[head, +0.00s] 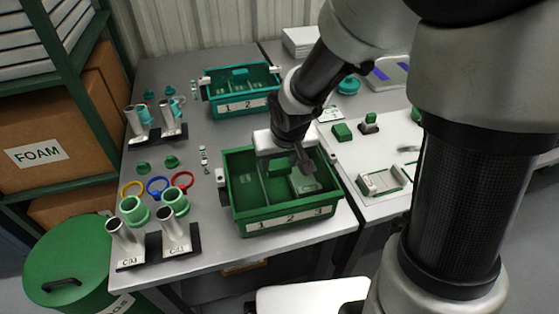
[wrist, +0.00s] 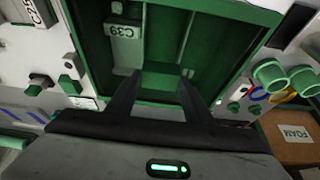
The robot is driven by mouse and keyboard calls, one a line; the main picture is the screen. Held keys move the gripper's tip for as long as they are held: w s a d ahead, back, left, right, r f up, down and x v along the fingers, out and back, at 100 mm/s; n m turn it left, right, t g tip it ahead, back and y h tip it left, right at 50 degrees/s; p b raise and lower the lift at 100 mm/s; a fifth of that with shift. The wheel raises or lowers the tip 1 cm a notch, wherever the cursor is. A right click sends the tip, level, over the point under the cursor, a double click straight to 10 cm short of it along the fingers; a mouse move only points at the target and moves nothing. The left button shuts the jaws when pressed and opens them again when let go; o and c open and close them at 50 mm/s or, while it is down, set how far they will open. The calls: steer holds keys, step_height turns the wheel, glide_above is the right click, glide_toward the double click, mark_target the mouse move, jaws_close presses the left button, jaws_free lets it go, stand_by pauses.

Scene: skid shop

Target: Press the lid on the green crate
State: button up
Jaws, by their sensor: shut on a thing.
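The green crate (head: 286,222) stands on the grey bench, open at the top, with dividers inside and a front label reading 1 2 3. I make out no separate lid on it. My gripper (head: 284,161) is over the crate's back part, pointing down. Whether this block is part of the crate is unclear.
A teal crate (head: 240,100) stands behind. Metal tubes on black stands (head: 172,232), green cups (head: 134,209) and coloured rings (head: 158,185) are left of the green crate. A white board with green parts (head: 378,182) is at its right.

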steer(key=shift+f, duration=0.15)
stand_by(0.4)
steer(key=o, duration=1.8)
steer(key=shift+c, duration=0.2)
steer(key=shift+r+p, duration=3.25)
steer(key=shift+r, duration=0.8)
steer(key=shift+c, duration=0.4)
jaws_close()
